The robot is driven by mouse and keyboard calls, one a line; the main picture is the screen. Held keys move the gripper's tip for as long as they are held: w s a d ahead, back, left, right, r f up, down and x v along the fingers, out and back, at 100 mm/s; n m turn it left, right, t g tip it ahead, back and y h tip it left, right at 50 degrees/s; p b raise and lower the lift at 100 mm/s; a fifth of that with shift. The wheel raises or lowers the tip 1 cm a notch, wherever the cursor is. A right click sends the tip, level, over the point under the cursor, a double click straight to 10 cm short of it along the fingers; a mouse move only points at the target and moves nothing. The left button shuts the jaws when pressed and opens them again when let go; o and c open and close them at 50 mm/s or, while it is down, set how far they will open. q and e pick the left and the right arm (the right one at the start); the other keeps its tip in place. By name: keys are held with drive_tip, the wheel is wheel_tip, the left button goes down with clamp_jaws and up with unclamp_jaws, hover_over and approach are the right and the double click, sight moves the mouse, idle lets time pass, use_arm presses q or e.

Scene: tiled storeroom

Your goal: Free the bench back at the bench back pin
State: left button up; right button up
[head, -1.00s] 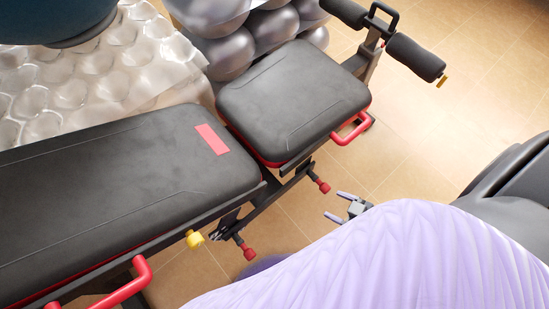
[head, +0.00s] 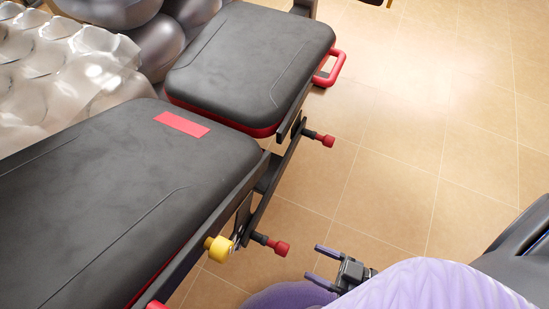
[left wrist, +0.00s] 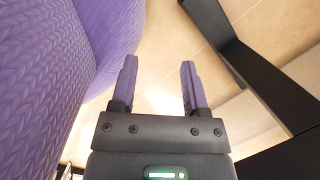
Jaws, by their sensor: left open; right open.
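The black padded bench fills the left of the head view. Its long near pad (head: 90,215) carries a red patch (head: 182,124); a shorter pad (head: 255,65) lies beyond it. A yellow knob (head: 218,248) sits on the frame at the near pad's edge. Red-tipped pins stick out nearby (head: 278,247) and farther along (head: 326,140). I cannot tell which is the bench back pin. My right gripper (head: 314,262) is open and empty, just right of the nearer red tip, apart from it. My left gripper (left wrist: 158,66) is open and empty in the left wrist view.
A red handle (head: 330,68) juts from the short pad's side. Grey balls (head: 150,45) and a clear bubbled stack (head: 60,70) stand behind the bench. Tiled floor (head: 430,110) is open at right. Dark bars (left wrist: 250,65) cross beside my left gripper.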

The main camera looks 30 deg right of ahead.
sight(276, 245)
drive_tip(key=x, duration=1)
drive_tip(key=shift+s, duration=0.1)
clamp_jaws()
